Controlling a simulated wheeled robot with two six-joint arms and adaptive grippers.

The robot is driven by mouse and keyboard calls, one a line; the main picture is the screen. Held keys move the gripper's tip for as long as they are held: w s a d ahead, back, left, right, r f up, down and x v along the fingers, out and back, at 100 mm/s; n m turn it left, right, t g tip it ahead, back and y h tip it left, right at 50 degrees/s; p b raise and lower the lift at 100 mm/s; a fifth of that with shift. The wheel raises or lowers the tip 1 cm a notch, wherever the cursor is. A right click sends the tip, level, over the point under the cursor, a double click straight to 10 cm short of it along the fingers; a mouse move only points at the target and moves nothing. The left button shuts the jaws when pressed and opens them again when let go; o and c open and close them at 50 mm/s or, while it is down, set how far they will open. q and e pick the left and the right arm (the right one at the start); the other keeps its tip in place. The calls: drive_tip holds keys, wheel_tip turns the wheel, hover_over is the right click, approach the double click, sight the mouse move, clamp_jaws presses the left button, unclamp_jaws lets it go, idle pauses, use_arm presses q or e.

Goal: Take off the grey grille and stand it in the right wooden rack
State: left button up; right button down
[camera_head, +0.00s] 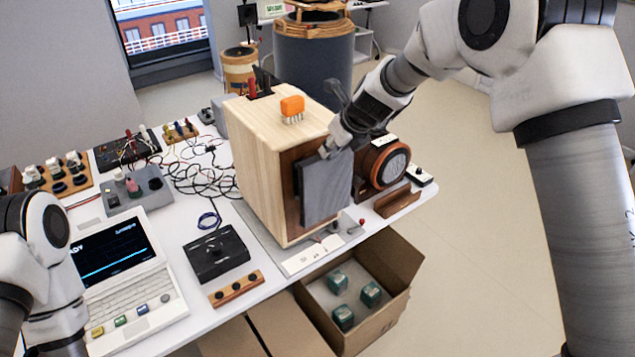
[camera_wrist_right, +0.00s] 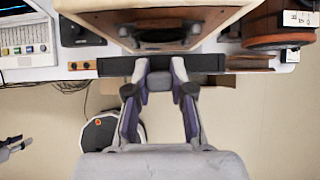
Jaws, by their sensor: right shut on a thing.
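The dark grey grille (camera_head: 327,190) stands upright in front of the brown front face of the wooden speaker cabinet (camera_head: 262,165). My right gripper (camera_head: 337,147) is shut on its upper edge. In the right wrist view the grille (camera_wrist_right: 117,66) is a dark bar between my fingertips (camera_wrist_right: 160,78), just off the cabinet front; I cannot tell whether they touch. The right wooden rack (camera_head: 397,201) sits empty at the table's front right edge, right of the grille. My left arm shows at lower left; its gripper (camera_wrist_right: 12,145) appears small at the wrist view's left edge.
A round speaker driver (camera_head: 386,163) stands right behind the rack. An orange block (camera_head: 292,105) sits on the cabinet. A laptop (camera_head: 125,280), black box (camera_head: 216,253) and cables cover the table's left. An open carton (camera_head: 385,318) with green blocks stands below the edge.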

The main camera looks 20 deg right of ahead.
drive_tip(key=shift+s+d+b, duration=0.2)
drive_tip(key=shift+s, duration=0.35)
drive_tip(key=shift+s+d+b, duration=0.15)
drive_tip(key=shift+s+d, duration=0.05)
drive_tip(key=shift+s, duration=0.35)
idle(0.4)
